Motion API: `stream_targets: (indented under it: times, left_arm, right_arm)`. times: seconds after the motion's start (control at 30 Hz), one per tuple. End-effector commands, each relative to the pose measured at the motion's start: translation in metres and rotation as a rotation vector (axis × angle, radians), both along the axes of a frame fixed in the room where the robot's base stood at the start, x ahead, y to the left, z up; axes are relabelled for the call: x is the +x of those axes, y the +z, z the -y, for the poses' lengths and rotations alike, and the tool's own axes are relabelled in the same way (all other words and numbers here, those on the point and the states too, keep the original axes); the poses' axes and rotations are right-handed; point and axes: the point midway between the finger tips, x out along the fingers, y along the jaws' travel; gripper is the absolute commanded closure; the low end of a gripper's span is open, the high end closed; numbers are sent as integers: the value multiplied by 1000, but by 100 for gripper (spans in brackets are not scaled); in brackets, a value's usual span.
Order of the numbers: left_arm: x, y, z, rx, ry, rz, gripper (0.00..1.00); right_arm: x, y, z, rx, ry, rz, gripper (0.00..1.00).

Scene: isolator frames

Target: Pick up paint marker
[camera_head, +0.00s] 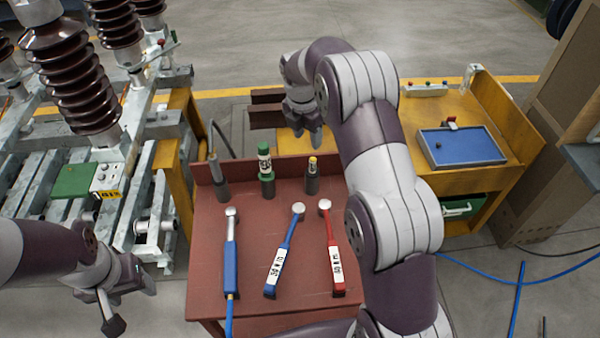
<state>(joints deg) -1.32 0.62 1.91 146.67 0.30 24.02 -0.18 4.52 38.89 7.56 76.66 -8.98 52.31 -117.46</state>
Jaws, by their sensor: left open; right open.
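Two marker-like items stand upright in holders at the back of the red-brown table (205,240). I cannot tell for certain which is the paint marker. My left gripper (131,305) is open and empty, left of the table.
A blue tool (231,260), a blue-handled wrench (284,250) and a red-handled wrench (332,250) lie on the table. A grey tool (215,170) with a cable stands at the back left. A yellow bench (500,115) with a blue tray (462,147) is at the right. Insulators stand at the left.

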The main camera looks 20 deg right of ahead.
Motion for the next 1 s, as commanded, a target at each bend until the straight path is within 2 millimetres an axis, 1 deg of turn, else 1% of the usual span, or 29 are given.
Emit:
stream_targets:
  times: [0.07,0.3,0.4,0.47,0.6,0.7,0.8,0.97,1.0]
  left_arm:
    - [0,2,0,0,0,0,42]
    - [0,11,0,0,0,0,42]
    - [0,13,0,0,0,0,42]
    - [0,15,0,0,0,0,42]
    - [0,28,0,0,0,0,42]
    - [0,30,0,0,0,0,42]
    - [0,30,0,0,0,0,42]
    - [0,29,0,0,0,0,42]
    - [0,29,0,0,0,0,42]
  right_arm:
    - [0,-5,1,-2,35,-8,50]
    - [3,-56,8,-2,42,-10,50]
    - [5,-69,10,-2,41,-6,50]
    - [5,-74,11,-2,40,-7,50]
    - [6,-98,17,-2,40,-9,50]
    - [8,-116,19,-2,40,-7,50]
    - [9,-124,20,-2,40,-5,50]
    - [10,-125,20,-2,40,-3,50]
    - [9,-125,20,-2,40,-3,53]
